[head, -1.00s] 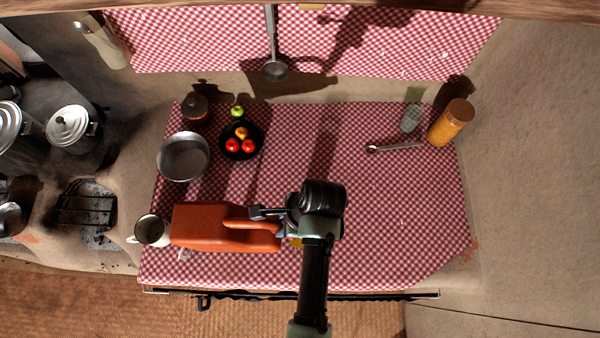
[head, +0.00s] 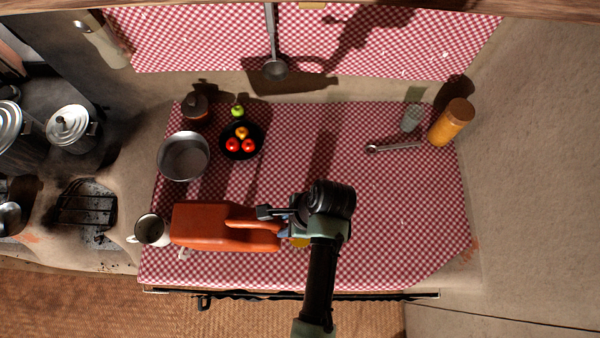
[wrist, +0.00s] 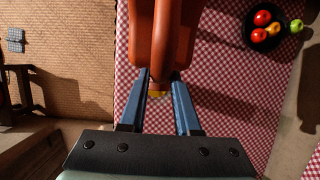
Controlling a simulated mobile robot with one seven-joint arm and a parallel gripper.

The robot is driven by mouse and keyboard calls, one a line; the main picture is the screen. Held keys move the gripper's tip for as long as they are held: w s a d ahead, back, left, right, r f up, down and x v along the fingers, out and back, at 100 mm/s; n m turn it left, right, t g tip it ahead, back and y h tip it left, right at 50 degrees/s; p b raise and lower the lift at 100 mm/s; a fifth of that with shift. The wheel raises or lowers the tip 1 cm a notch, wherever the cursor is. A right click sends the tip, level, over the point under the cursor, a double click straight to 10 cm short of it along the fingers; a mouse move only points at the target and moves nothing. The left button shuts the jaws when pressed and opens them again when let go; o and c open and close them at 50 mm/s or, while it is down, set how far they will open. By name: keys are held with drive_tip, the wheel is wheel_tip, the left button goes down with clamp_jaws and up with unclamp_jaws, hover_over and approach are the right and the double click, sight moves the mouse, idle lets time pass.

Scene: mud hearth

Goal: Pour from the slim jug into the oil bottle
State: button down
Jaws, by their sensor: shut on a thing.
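The orange-red slim jug (head: 200,226) appears long and boxy, lengthwise across the front left of the checked cloth. Its handle (head: 250,225) is on the side near my gripper. My gripper (head: 268,214) is at the jug's right part. In the wrist view the two blue fingers (wrist: 162,82) are on either side of the jug's near end (wrist: 150,45). A yellow bit (head: 299,242) shows beside the gripper, mostly hidden; I cannot tell what it belongs to. An orange bottle with a brown top (head: 452,122) stands at the back right; it may be the oil bottle.
A white mug (head: 151,230) stands close to the jug's left end. A metal pot (head: 183,157), a black fruit bowl (head: 241,155) and a dark lidded jar (head: 195,110) are behind it. A glass shaker (head: 411,118) and metal utensil (head: 395,147) lie near the bottle.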

drive_tip(key=shift+w+d+f+y, duration=0.15)
drive_tip(key=shift+d+f+y, duration=0.15)
drive_tip(key=shift+y, duration=0.1)
idle(0.9)
drive_tip(key=shift+d+y, duration=0.25)
drive_tip(key=shift+y, duration=0.15)
idle(1.3)
